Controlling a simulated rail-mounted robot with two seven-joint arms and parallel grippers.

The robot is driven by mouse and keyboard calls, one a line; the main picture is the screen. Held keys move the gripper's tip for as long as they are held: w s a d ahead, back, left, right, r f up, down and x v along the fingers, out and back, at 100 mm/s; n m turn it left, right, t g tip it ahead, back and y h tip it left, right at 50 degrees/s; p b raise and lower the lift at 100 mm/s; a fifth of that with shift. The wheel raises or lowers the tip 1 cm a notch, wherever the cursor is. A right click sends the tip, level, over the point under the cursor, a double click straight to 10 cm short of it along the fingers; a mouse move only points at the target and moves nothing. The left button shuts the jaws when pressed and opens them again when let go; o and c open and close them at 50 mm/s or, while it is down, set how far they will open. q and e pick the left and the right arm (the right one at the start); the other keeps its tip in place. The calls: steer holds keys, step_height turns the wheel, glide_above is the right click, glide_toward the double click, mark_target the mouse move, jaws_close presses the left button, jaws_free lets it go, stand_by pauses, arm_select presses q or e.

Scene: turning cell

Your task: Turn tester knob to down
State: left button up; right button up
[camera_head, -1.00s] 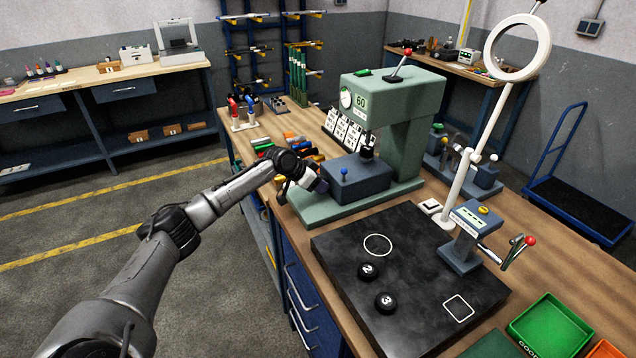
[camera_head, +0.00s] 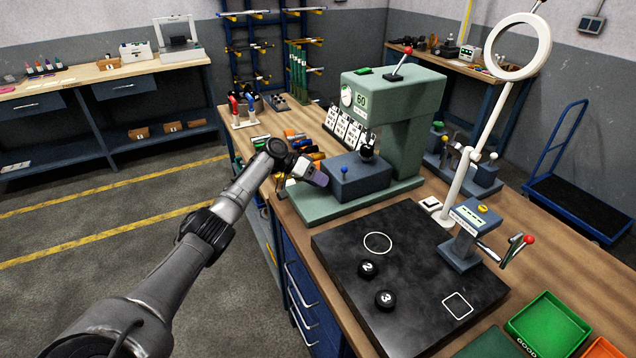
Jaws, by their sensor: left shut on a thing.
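The tester (camera_head: 403,100) is a green, C-shaped machine on the bench, with a dial, a display reading 60 and a red-tipped lever on top. A blue-grey block (camera_head: 358,180) with a small blue ball stands on its base. My left gripper (camera_head: 318,180), with purplish fingertips, is at the left face of this block. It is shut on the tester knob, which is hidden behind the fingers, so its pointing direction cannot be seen. My right gripper is not in view.
A dark plate (camera_head: 400,270) with two black numbered pucks lies in front of the tester. A white ring lamp (camera_head: 517,46) and a small gauge stand (camera_head: 470,235) are to its right. Markers and tools (camera_head: 262,145) lie behind my left wrist. A green tray (camera_head: 548,325) is at front right.

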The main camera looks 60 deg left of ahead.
arm_select(q)
steer(key=n+h+b, duration=0.1)
steer(key=b, duration=0.1)
steer(key=n+h+b, duration=0.1)
steer(key=b, duration=0.2)
steer(key=t+h+b, duration=0.1)
steer(key=h+b, duration=0.1)
steer(key=shift+f+n, duration=0.3)
steer(key=shift+n, duration=0.1)
steer(key=shift+r+n+t+h+b, duration=0.25)
steer(key=shift+n+h+b, duration=0.4)
steer(key=shift+b, duration=0.85)
steer(key=o, duration=0.9)
steer(key=shift+a, duration=0.1)
